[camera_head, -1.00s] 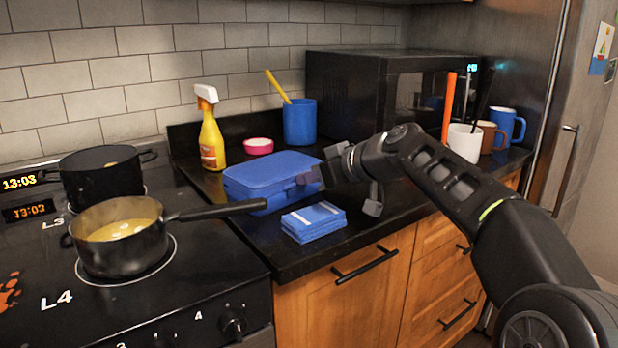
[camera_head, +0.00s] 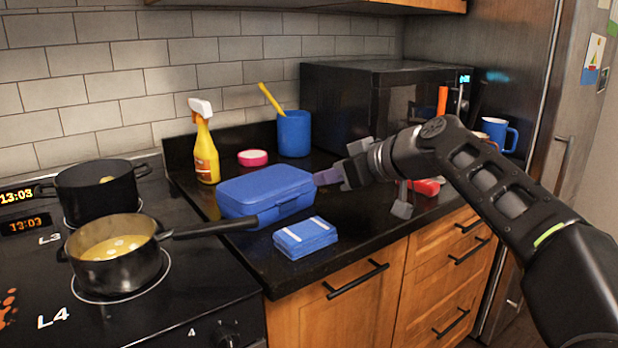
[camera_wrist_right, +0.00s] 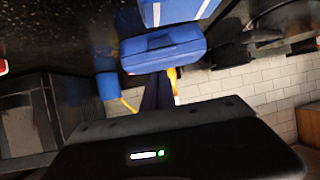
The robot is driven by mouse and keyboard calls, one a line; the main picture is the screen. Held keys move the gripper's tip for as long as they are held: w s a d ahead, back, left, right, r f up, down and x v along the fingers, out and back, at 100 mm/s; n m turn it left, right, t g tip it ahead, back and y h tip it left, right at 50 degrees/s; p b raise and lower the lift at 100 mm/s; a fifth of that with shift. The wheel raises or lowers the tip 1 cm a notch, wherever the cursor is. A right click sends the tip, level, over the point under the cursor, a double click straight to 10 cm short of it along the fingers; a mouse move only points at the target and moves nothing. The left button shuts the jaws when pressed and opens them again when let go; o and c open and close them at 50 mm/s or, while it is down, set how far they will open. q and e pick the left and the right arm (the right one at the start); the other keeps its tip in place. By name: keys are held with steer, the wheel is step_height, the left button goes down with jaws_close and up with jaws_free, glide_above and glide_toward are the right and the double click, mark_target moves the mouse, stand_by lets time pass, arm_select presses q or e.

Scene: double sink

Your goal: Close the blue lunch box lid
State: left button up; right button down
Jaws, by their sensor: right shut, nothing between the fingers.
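The blue lunch box (camera_head: 265,191) sits on the black counter, right of the stove. Its lid lies down over the base, with no gap that I can see. The lunch box also shows in the right wrist view (camera_wrist_right: 163,50), which is upside down. My right gripper (camera_head: 322,178) is shut and empty, its fingertips at the box's right end. I cannot tell whether they touch it. In the right wrist view the dark fingers (camera_wrist_right: 157,92) point toward the box. My left gripper is not in view.
A blue cloth stack (camera_head: 305,237) lies in front of the box. A pot handle (camera_head: 215,228) reaches close to the box's front left. A yellow spray bottle (camera_head: 206,155), pink dish (camera_head: 252,157) and blue cup (camera_head: 294,134) stand behind. A microwave (camera_head: 345,105) is at the back right.

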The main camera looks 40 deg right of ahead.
steer(key=v, duration=0.2)
steer(key=shift+s+f, duration=0.1)
steer(key=shift+s, duration=0.3)
stand_by(0.3)
